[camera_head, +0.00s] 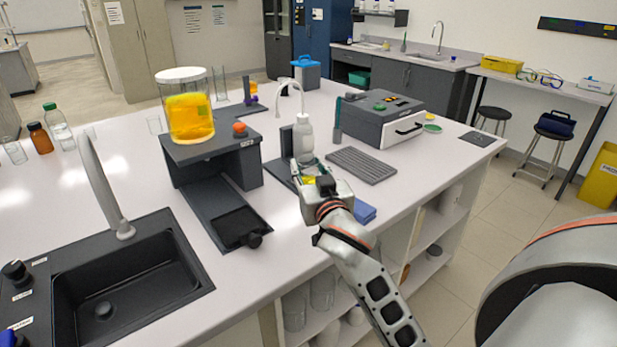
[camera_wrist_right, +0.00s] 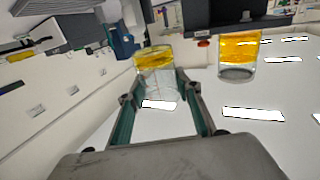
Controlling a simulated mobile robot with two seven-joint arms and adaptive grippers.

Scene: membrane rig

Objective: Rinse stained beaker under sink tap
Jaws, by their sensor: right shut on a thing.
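My right gripper (camera_head: 313,177) is shut on a clear glass beaker with a yellow stain, over the middle of the bench. In the right wrist view the beaker (camera_wrist_right: 157,82) sits between the two green-lined fingers, its yellow band at the far end. In the head view the gripper mostly hides it. The black sink (camera_head: 130,282) is set into the bench at the lower left, well left of the gripper. Its grey curved tap (camera_head: 103,188) rises behind the basin. No water is seen running. My left gripper is not in view.
A dark stand (camera_head: 212,160) carrying a yellow-filled vessel (camera_head: 190,118) is between the gripper and sink. A white wash bottle (camera_head: 303,142) is right behind the gripper. A ribbed grey mat (camera_head: 361,165) and a grey instrument box (camera_head: 380,118) lie to the right. Bottles (camera_head: 57,127) stand far left.

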